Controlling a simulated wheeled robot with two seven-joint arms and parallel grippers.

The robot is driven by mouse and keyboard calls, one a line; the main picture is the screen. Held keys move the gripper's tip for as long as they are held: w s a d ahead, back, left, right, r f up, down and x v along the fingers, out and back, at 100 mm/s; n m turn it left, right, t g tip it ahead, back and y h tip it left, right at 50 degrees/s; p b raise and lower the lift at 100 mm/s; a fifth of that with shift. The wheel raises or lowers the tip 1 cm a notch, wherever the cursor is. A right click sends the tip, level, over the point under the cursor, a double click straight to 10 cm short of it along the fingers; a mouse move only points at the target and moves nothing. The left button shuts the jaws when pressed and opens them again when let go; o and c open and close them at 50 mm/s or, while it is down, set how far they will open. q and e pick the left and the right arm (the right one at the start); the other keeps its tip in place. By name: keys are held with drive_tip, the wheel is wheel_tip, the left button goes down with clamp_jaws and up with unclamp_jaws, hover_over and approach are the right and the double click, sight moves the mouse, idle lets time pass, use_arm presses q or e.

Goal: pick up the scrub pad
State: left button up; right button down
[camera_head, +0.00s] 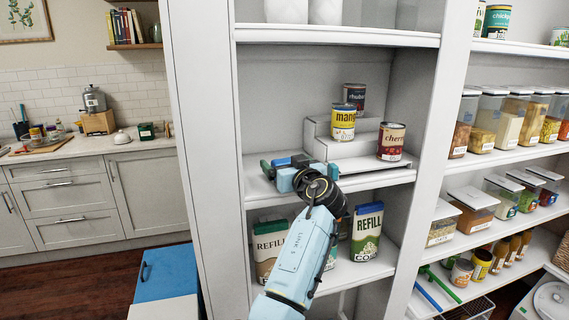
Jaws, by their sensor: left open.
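My left gripper (300,166) reaches over the middle shelf (365,178) of the white shelf unit, left of its small white riser. It is open, and my wrist and forearm hide much of it. Small green and blue pieces show at its left side, and a little green shows at its right. I cannot tell whether these are parts of the gripper or a pad behind it. I cannot make out the scrub pad for certain; the gripper covers part of that shelf. My right gripper is not in view.
On the riser (318,140) stand a yellow mango can (343,122), a rhubarb can (354,97) and a cherry can (391,141). Refill cartons (367,232) stand on the shelf below. The unit's upright walls bound the space. Food containers (480,120) fill the shelves at right.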

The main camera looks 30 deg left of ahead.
sight(285, 160)
use_arm(q)
drive_tip(key=shift+w+a+f, duration=0.1)
drive_tip(key=shift+w+a, duration=0.35)
drive_tip(key=shift+w, duration=0.1)
drive_tip(key=shift+s+d, duration=0.1)
drive_tip(key=shift+s, duration=0.05)
drive_tip(key=shift+c, duration=1.8)
drive_tip(key=c, duration=0.7)
drive_tip(key=shift+r, duration=0.2)
wheel_tip(285, 160, up, 10)
drive_tip(key=shift+f+b, duration=0.1)
drive_tip(key=shift+b, duration=0.35)
